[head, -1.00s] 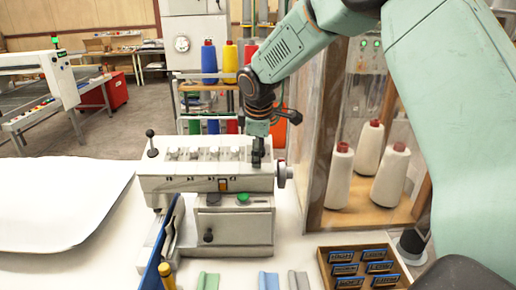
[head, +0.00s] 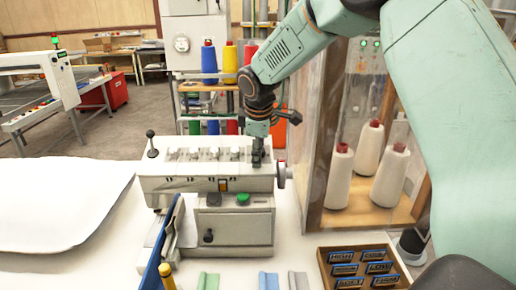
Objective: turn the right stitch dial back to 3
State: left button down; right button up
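The white sewing machine (head: 236,212) stands on the table at the middle, with a row of small dials (head: 195,153) along its top. My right arm comes in from the upper right. My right gripper (head: 257,163) points down at the right end of the dial row, and the rightmost dial is hidden behind its fingers. The fingers look close together, but I cannot tell whether they are shut on the dial. The dial numbers are too small to read. My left gripper is not in view.
A handwheel with a red knob (head: 281,172) sits at the machine's right end, close to my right gripper. A wooden label tray (head: 325,268) and a cabinet with white thread cones (head: 368,148) are at right.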

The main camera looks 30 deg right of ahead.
jog(key=shift+f+n+p, duration=0.2)
jog(key=shift+n+p, duration=0.6)
jog(key=shift+p, duration=0.3)
jog(key=shift+c, duration=0.3)
jog(key=shift+s+a+n+p, duration=0.1)
jog(key=shift+n+p, duration=0.7)
jog(key=shift+c, duration=1.3)
jog(key=o, duration=0.9)
jog(key=shift+w+d+f, duration=0.25)
jog(key=shift+w+d, duration=0.05)
jog(key=shift+d, duration=0.05)
jog(key=shift+c, duration=0.2)
jog(key=o, duration=0.5)
jog(key=shift+d, duration=0.1)
jog(key=shift+c, duration=0.2)
jog(key=shift+r, duration=0.1)
jog(key=shift+a+r, duration=0.1)
jog(key=shift+a, duration=0.1)
